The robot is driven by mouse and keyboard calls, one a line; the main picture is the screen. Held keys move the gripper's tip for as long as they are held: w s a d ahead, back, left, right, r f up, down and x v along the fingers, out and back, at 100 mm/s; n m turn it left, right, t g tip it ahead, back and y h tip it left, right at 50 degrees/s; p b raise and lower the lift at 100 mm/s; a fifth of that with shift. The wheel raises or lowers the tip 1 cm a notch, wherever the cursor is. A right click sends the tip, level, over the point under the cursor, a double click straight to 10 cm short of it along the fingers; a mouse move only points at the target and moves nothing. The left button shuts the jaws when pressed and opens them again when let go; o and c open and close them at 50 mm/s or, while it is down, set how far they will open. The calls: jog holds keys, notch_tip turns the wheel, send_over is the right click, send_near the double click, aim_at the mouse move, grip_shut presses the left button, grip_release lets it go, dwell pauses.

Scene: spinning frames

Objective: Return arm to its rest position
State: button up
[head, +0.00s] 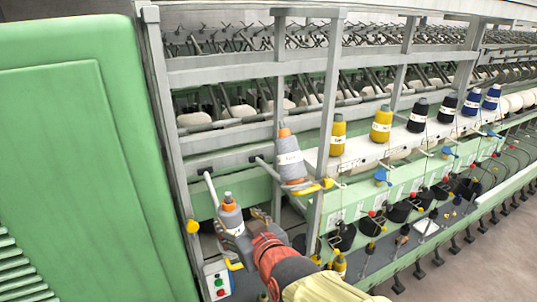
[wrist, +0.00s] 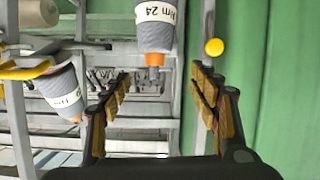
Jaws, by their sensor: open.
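My gripper (wrist: 160,76) is open in the wrist view, its two yellow-padded fingers wide apart with nothing held. A grey yarn bobbin with an orange tip (wrist: 153,32) shows beyond the fingertips, its tip between them in the picture; I cannot tell how far off it is. A second grey bobbin (wrist: 62,92) is at the left. In the head view, my arm (head: 285,268) reaches in from the bottom toward the frame. The lower grey bobbin (head: 231,218) stands just beyond its end, and the other grey bobbin (head: 291,162) is higher up.
A green cabinet (head: 70,150) fills the left. A grey upright post (head: 328,115) and rails of the spinning frame stand close to my arm. Yellow bobbins (head: 381,125) and several dark blue ones line the white rail at right. Open floor (head: 480,255) lies at lower right.

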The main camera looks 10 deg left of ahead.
jog(key=s+d+f+m+g+h+b, duration=0.1)
jog(key=s+d+f+g, duration=0.2)
jog(key=s+f, duration=0.25)
jog(key=s+d+f+g+h+b, duration=0.2)
jog(key=s+d+f, duration=0.2)
jog(key=f, duration=0.3)
jog(key=s+d+f+m+h+b, duration=0.1)
jog(key=s+d+f+m+b, duration=0.1)
jog(key=d+f+b, duration=0.3)
jog(key=s+d+f+m+h+b, duration=0.2)
jog(key=s+d+f+b, duration=0.3)
jog(key=d+b, duration=0.3)
jog(key=s+d+f+m+g+h+b, duration=0.1)
jog(key=s+d+f+b, duration=0.3)
jog(key=d, duration=0.7)
jog(key=f+m+b, duration=0.1)
jog(key=b, duration=0.1)
jog(key=shift+d+f+b, duration=0.15)
jog(key=shift+f+b, duration=0.25)
jog(key=shift+c, duration=0.3)
